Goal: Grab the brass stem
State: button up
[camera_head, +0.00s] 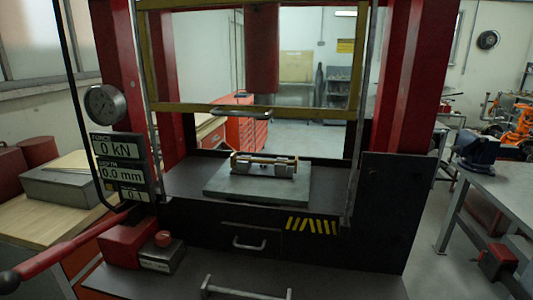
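A small assembly with a brass-coloured rod (264,159) lies across a flat grey plate (225,190) on the bed of a red press. Darker metal pieces stand near the rod's two ends, and a paler metal part lies along it. The assembly is small in the picture, so I cannot tell which part is the stem or how the pieces join. My gripper is not in view.
A yellow guard frame (250,107) with a handle is raised above the plate. Red uprights (399,80) flank the opening. A red ram (262,60) hangs above. A gauge (105,104), a display (123,165) and a red lever (70,245) are at left. A vise (478,152) stands right.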

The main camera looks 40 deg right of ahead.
aim_at(233, 157)
jog(key=i+j+z, duration=0.2)
jog(key=i+j, duration=0.15)
jog(key=j, duration=0.3)
jog(key=i+j+z, duration=0.1)
jog(key=j, duration=0.25)
jog(key=i+j+z, duration=0.1)
jog(key=i+j, duration=0.15)
jog(key=i+j+z, duration=0.1)
jog(key=j, duration=0.35)
